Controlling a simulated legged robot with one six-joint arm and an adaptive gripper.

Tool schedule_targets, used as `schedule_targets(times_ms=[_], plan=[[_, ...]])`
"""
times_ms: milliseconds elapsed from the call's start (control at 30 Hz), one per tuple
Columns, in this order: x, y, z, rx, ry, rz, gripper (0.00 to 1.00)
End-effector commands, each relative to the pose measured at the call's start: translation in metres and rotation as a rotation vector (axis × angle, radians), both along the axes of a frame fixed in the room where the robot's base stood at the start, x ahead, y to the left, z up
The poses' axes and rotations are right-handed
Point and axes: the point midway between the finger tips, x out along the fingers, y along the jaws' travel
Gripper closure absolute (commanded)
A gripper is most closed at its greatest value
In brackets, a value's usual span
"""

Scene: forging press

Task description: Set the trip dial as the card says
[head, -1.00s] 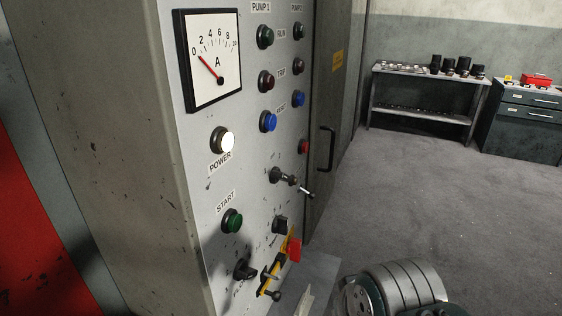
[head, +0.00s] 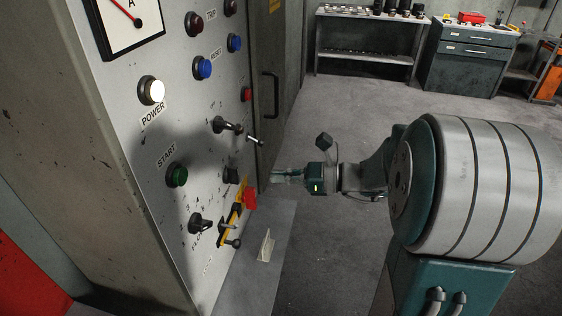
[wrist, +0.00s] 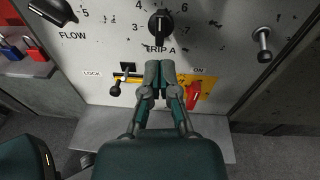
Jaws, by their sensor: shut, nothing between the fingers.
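The trip dial (wrist: 160,27), a black knob labelled TRIP A, is at the top middle of the wrist view. Numbers 3, 4, 6 and 7 show around it; its grip stands roughly upright, its exact setting unclear. It also shows in the head view (head: 231,175). My gripper (wrist: 159,66) is shut and empty, its tips just below the dial in the wrist view. In the head view my gripper (head: 275,175) is right of the panel, apart from it. A small cream folded piece (head: 266,246), perhaps the card, stands on the ledge; no writing is readable.
A yellow LOCK/ON bar (wrist: 180,80) with a red handle (wrist: 193,96) lies below the dial. The FLOW knob (wrist: 52,11) is to the left, a lever (wrist: 263,44) to the right. A tool bench (head: 365,55) stands far back; the floor between is clear.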

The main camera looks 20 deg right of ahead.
Motion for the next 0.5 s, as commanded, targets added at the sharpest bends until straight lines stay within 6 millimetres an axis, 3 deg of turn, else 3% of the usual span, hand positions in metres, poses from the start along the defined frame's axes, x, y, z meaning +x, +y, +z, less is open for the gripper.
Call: schedule_targets(times_ms=[67,167,500], plan=[[0.009,-0.016,0.000,0.080,0.015,-0.054,1.00],[0.014,-0.023,0.002,0.124,0.018,-0.080,1.00],[0.032,0.005,0.002,0.123,0.017,-0.078,1.00]])
